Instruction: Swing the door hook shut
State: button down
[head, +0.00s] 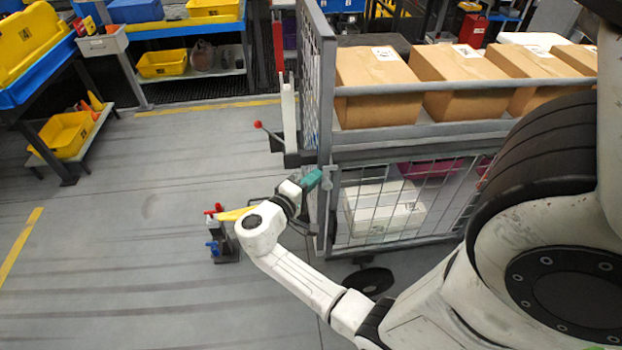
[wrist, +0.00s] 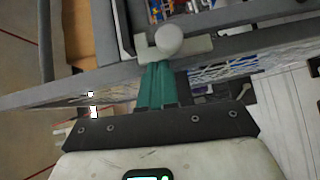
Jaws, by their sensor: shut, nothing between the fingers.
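The door hook (wrist: 170,40) is a pale grey piece with a round knob, at the top of the wrist view, against a grey frame bar. In the head view the hook (head: 327,178) shows small at the cage's near corner post. My gripper (head: 317,177) has teal fingers and is shut and empty right beside it. In the wrist view the fingertips (wrist: 159,68) meet the pale piece's lower edge; I cannot tell whether they touch it. The mesh door (head: 316,85) stands edge-on at the cage's left end. The hook's far side is hidden.
Cardboard boxes (head: 375,85) fill the cage's upper shelf, and a white box (head: 384,208) is behind the lower mesh. A small stand with colored handles (head: 222,238) is on the floor left of my gripper. A red-knobbed lever (head: 258,125) sticks out left.

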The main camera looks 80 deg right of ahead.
aim_at(328, 172)
jog(key=shift+s+d+r+m+t+y+p, duration=0.2)
jog(key=shift+s+r+m+t+y+p, duration=0.15)
jog(key=shift+s+m+y, duration=0.2)
jog(key=shift+s+d+r+m+t+y+p, duration=0.25)
jog(key=shift+s+m+t+y, duration=0.2)
jog(key=shift+m+y, duration=0.2)
jog(key=shift+s+f, duration=0.1)
jog(key=shift+s, duration=0.1)
jog(key=shift+s+d, duration=0.1)
jog(key=shift+s, duration=0.1)
